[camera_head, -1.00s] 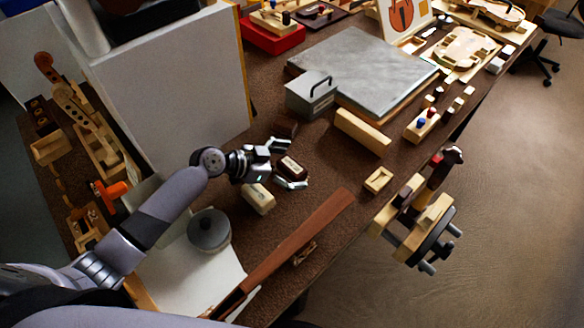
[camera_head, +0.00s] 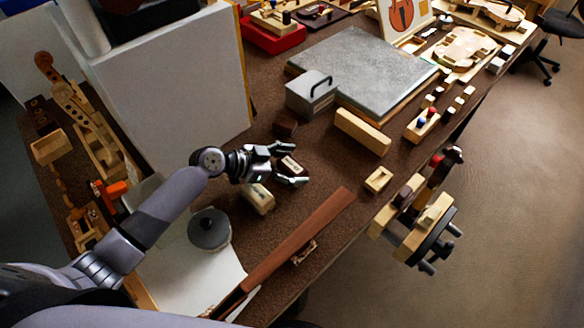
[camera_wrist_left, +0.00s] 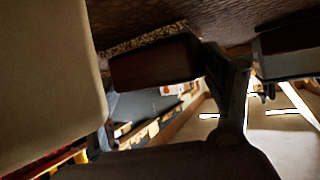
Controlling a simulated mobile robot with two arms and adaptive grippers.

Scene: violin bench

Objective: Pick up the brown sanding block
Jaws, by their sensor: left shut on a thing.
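The brown sanding block (camera_head: 290,165), dark brown with a pale patch on it, is between the fingers of my left gripper (camera_head: 295,167) in the head view. The gripper is shut on it, and the fingers hide part of its sides. In the left wrist view a dark brown block (camera_wrist_left: 155,62) with a speckled edge shows close to the dark finger parts. I cannot tell whether the block touches the bench or is just above it. My right gripper is not in view.
A long brown strip (camera_head: 300,237) lies in front. A grey metal box (camera_head: 311,94) and grey slab (camera_head: 362,68) stand farther back. A round grey weight (camera_head: 209,229) is near my arm.

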